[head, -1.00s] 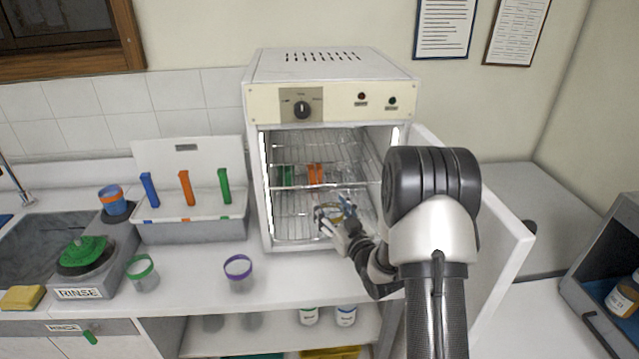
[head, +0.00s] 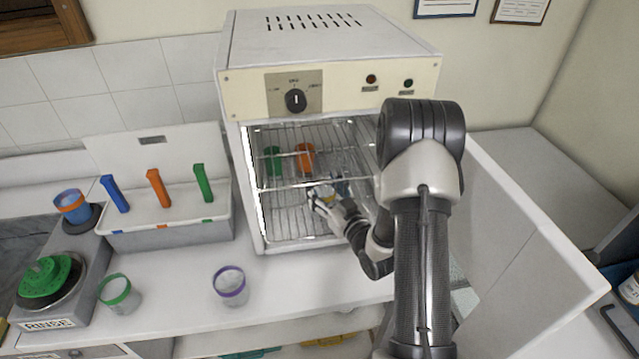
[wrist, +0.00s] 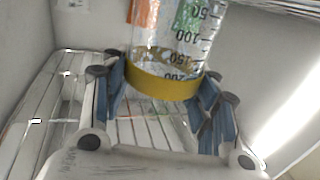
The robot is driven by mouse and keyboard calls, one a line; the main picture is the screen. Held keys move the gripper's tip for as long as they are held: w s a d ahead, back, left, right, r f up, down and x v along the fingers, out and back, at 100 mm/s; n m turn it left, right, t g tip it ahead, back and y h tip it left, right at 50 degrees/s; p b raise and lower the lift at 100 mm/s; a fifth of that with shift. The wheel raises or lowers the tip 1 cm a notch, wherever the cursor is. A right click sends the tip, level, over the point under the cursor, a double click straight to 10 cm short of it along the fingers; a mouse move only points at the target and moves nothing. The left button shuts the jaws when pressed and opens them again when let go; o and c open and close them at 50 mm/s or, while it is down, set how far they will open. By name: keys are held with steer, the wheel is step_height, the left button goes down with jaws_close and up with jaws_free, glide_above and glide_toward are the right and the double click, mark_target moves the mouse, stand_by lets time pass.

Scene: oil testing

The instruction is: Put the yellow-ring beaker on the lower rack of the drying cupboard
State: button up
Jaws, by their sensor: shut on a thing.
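My gripper (head: 326,192) is inside the open drying cupboard (head: 330,92), below the front bar of the upper rack (head: 320,183). It is shut on the yellow-ring beaker (head: 328,198), which is small and partly hidden by the fingers in the head view. Wires of the lower rack (head: 285,224) show beneath. I cannot tell whether the beaker touches them.
A green beaker (head: 272,160) and an orange beaker (head: 305,158) are further back in the cupboard, apparently on the upper rack. The open door (head: 520,250) stands right of my arm. Purple-ring (head: 230,286) and green-ring (head: 118,293) beakers stand on the counter.

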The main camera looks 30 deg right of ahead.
steer(key=shift+w+f, duration=0.3)
steer(key=shift+f, duration=0.1)
steer(key=shift+s+r, duration=0.25)
steer(key=shift+s, duration=0.05)
steer(key=shift+s+f, duration=0.1)
steer(key=shift+f, duration=0.2)
steer(key=o, duration=0.8)
steer(key=shift+w, duration=0.2)
steer(key=shift+c, duration=0.2)
steer(key=o, duration=0.3)
steer(key=shift+r, duration=0.1)
steer(key=shift+o, duration=0.2)
steer(key=shift+r, duration=0.1)
